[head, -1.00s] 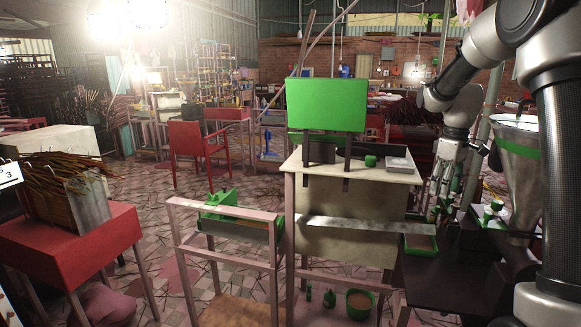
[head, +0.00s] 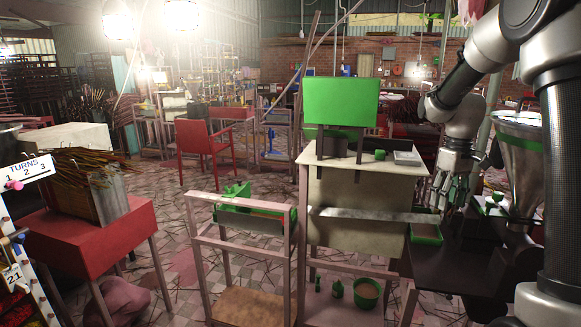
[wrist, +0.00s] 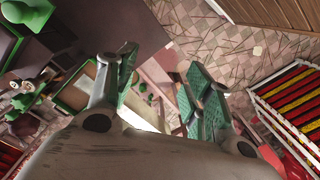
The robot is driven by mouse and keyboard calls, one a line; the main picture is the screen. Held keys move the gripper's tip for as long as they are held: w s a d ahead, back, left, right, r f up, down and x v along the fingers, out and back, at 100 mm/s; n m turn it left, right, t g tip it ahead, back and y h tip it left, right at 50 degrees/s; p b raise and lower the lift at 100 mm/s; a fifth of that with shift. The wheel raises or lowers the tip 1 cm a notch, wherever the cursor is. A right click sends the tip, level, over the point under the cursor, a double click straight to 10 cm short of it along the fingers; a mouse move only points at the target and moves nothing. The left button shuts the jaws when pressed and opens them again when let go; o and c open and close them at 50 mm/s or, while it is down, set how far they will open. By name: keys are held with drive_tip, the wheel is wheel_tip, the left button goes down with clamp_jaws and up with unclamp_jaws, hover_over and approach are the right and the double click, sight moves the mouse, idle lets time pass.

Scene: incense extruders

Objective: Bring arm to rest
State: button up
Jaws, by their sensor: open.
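My gripper (head: 455,190) hangs at the right in the head view, pointing down, just right of the pale workbench and left of the metal hopper. In the wrist view my gripper (wrist: 158,90) shows its green-padded fingers spread apart, with nothing between them. Past the fingers are a green-rimmed tray and the patterned floor. My arm (head: 463,100) is bent and reaches in from the upper right.
The workbench (head: 355,200) with a green panel (head: 340,102) stands at centre. A green-rimmed tray (head: 425,234) is beside my gripper. The metal hopper (head: 515,165) stands close right. A red table (head: 85,240) and red chair (head: 203,150) stand left, with open floor between.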

drive_tip(key=s+a+r+m+t, duration=0.1)
drive_tip(key=s+a+r, duration=0.1)
drive_tip(key=s, duration=0.7)
drive_tip(key=s+a+r+m+t, duration=0.1)
drive_tip(key=s+r, duration=0.3)
drive_tip(key=s, duration=0.5)
drive_tip(key=s+a+r+m+t, duration=0.1)
drive_tip(key=s+a+r+t, duration=0.2)
drive_tip(key=s, duration=0.6)
drive_tip(key=shift+s+a+r+m, duration=0.25)
drive_tip(key=shift+s+a+m, duration=0.1)
drive_tip(key=shift+s+m, duration=0.05)
